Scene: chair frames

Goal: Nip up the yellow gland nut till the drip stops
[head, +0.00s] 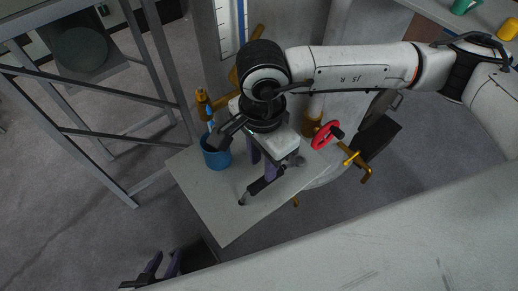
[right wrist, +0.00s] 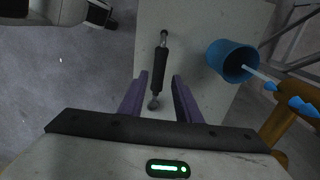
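A ratchet-like tool with a black grip and metal ends (head: 262,184) lies on the grey tabletop (head: 215,205). My right gripper (head: 262,168) is above it, fingers apart. In the right wrist view the tool (right wrist: 158,68) shows between the open fingers (right wrist: 160,78), touching neither; height above it is unclear. A brass-yellow pipe fitting (head: 204,104) stands behind a blue bucket (head: 216,158). Pale blue drips run from the fitting to the bucket (right wrist: 232,62) in the right wrist view. I cannot single out the gland nut. My left gripper (head: 158,266) is open and empty at lower left.
A red handwheel (head: 325,136) and brass pipework (head: 352,158) stand right of the table, by a large grey tank. A grey metal frame (head: 120,135) stands at left. Green and yellow items sit on a counter (head: 487,18) at upper right. The table's front is clear.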

